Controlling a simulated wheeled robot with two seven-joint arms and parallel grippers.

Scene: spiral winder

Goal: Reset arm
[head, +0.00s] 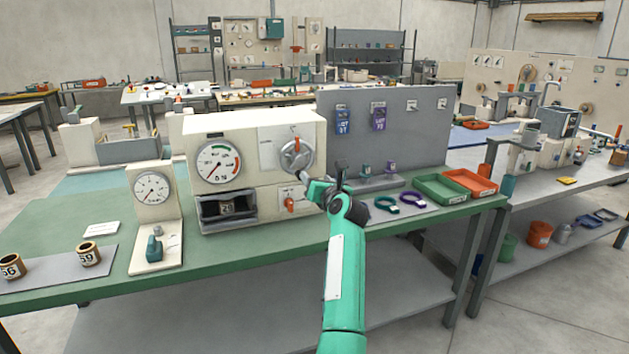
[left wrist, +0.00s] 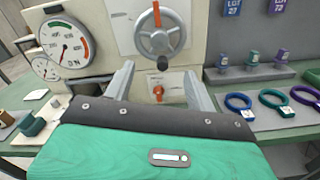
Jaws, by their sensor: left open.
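My left gripper (head: 306,180) is in front of the cream winder machine (head: 250,135), near its front panel. In the left wrist view its two fingers (left wrist: 158,76) are spread apart with nothing held between them. My left arm (head: 343,270) reaches up from the bottom of the head view. My right gripper is not in view.
Green and purple rings (head: 387,204) lie to the right, before a grey panel (head: 385,140). Green (head: 440,190) and orange (head: 470,182) trays sit at the right end.

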